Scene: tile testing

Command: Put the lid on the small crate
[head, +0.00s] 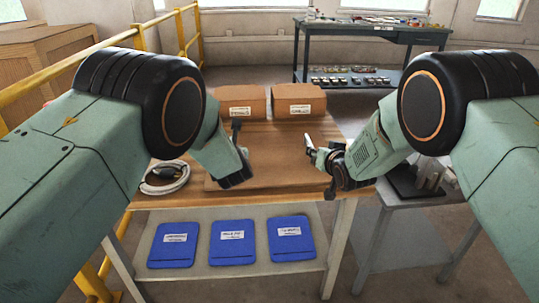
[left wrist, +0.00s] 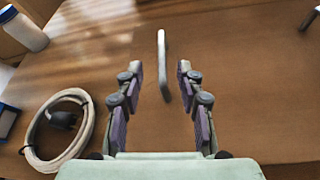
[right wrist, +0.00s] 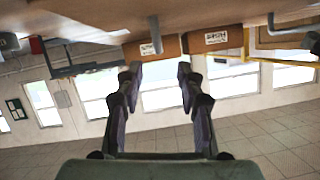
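A flat brown wooden panel (head: 275,160), which looks like the lid, lies on the table and fills most of the left wrist view (left wrist: 220,110). An upright pale bar handle (left wrist: 162,65) stands on it between my left fingertips, not gripped; a second handle (left wrist: 311,17) is at the right edge. My left gripper (head: 236,180) is open low over the panel's front left. My right gripper (head: 322,162) is by its right side, and its fingers are apart and empty in the right wrist view (right wrist: 159,72). I cannot make out the small crate for certain.
Two labelled brown boxes (head: 241,101) (head: 299,101) stand at the table's back. A coiled white cable (head: 166,178) lies at the left. Several blue labelled flat items (head: 233,243) lie on the lower shelf. A side table (head: 425,190) stands right. Yellow rails (head: 60,72) run left.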

